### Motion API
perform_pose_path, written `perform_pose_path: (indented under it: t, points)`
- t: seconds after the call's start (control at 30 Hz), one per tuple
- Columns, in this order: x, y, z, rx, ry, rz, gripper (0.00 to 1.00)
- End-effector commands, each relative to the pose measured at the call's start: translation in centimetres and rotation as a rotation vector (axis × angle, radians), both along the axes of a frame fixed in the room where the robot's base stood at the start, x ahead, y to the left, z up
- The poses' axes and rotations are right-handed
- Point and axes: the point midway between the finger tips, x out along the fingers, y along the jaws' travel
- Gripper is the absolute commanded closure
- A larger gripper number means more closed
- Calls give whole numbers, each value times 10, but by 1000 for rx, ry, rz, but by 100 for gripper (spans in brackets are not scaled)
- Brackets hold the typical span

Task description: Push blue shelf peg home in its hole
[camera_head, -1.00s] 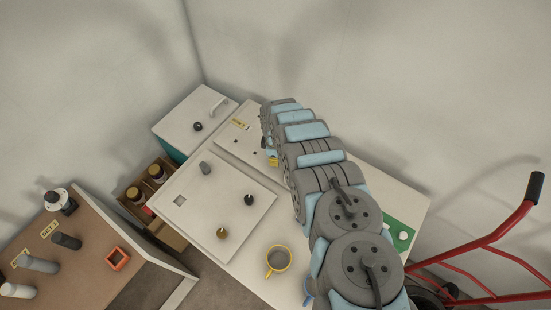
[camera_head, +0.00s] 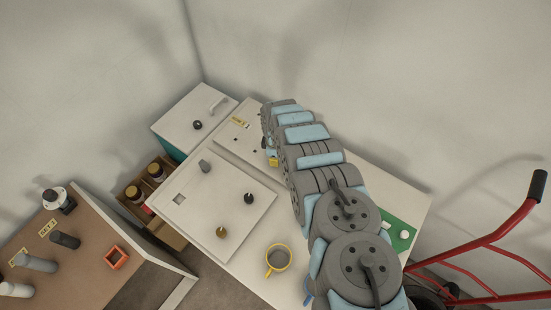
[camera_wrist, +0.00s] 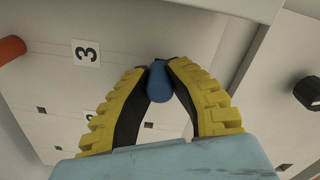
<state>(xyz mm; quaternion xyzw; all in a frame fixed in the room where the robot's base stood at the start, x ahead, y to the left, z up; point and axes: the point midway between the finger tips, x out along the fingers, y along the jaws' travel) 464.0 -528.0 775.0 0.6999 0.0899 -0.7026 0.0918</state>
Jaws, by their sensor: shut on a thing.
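The blue peg (camera_wrist: 160,84) shows in the wrist view, its rounded end towards the camera. My gripper (camera_wrist: 163,66), with yellow-backed dark fingers, is shut on it from both sides. In the head view the panel (camera_head: 231,142) lies at the back of the white table, and only a bit of yellow finger (camera_head: 273,162) shows; the arm hides the peg.
A red-orange peg (camera_wrist: 10,49) stands at the left of the wrist view, and a black knob (camera_wrist: 308,92) at the right. In the head view, a white board with knobs (camera_head: 220,200) and a yellow-rimmed mug (camera_head: 278,258) are in front of the panel.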

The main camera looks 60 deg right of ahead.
Motion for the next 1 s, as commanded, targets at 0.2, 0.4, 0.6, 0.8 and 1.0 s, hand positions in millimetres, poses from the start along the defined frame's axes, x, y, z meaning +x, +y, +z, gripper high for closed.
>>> perform_pose_path:
  t: [0.2,0.4,0.6,0.8,1.0]
  points:
    - [0,0,-4,0,0,0,100]
    - [0,0,-7,0,0,0,100]
    - [0,0,-11,0,0,0,100]
    - [0,0,-10,0,0,0,100]
    - [0,0,-10,0,0,0,56]
